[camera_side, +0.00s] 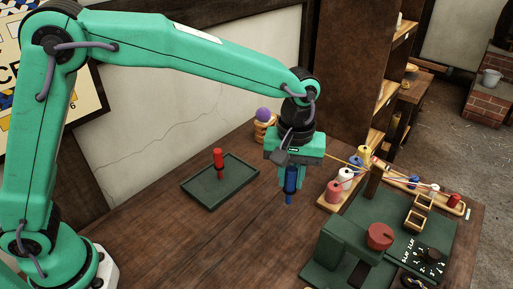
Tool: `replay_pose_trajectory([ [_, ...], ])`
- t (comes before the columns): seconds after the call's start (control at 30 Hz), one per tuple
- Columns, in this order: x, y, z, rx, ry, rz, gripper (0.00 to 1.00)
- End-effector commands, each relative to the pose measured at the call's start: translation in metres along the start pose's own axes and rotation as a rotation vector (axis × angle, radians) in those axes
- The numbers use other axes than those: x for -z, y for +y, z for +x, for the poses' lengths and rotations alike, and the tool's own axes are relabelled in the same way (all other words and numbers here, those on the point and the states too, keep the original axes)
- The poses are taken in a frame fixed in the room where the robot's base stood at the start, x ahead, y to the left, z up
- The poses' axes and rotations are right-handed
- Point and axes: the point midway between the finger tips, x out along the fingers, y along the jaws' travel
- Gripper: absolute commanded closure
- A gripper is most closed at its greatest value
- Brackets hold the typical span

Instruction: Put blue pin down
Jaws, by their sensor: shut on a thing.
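The blue pin (290,184) hangs upright below my gripper (289,168), which is shut on its upper end. The pin's lower tip appears close to the wooden table; I cannot tell whether it touches. A red pin (219,165) stands upright in a dark green tray (194,189) to the left of my gripper. The gripper's fingers are partly hidden by its body.
The wooden table (170,235) is bare in front of the tray. A purple ball on a wooden stand (264,116) is behind my gripper. Thread spools (335,191) stand to the right, beside a dark green machine with a red knob (380,236).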

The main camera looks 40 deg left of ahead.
Motion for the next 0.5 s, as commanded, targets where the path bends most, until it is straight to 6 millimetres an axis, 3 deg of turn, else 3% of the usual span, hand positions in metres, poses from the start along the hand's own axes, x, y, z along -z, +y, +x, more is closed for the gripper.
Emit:
replay_pose_trajectory([
  [0.5, 0.076, -0.015, 0.047, 0.001, -0.001, -0.003, 0.99],
])
